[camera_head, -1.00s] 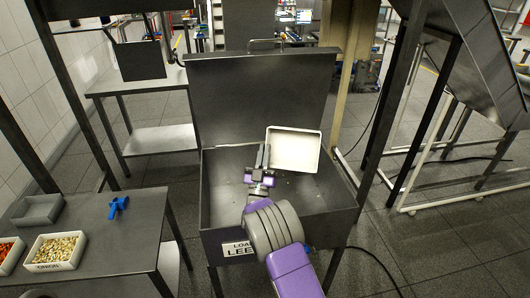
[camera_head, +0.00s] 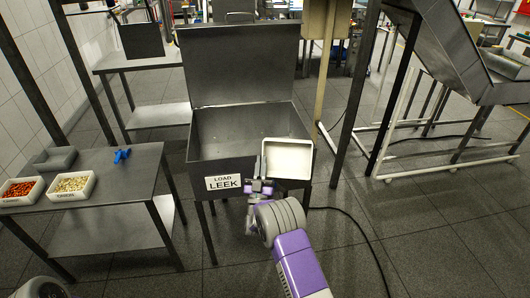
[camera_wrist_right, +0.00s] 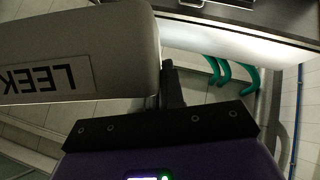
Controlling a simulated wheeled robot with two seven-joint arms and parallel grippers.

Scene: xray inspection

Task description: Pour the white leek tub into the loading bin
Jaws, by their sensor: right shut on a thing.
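The white leek tub (camera_head: 287,153) is in the head view, tilted with its open side towards me; its inside looks empty. It overlaps the front right corner of the loading bin (camera_head: 214,158), a dark metal box with a raised lid and a "LOAD LEEK" sign. I cannot tell the tub's height above the rim. My right gripper (camera_head: 261,187) is shut on the tub's left wall. In the right wrist view the tub (camera_wrist_right: 110,40) fills the upper left with its LEEK label upside down, beside a dark finger.
A metal table (camera_head: 130,190) on the left holds a tub of orange pieces (camera_head: 20,191), a tub of pale pieces (camera_head: 73,186), a grey tray (camera_head: 54,159) and a blue item (camera_head: 122,155). A sloped metal chute (camera_head: 440,45) stands right. The floor at front right is mostly clear, with a cable.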

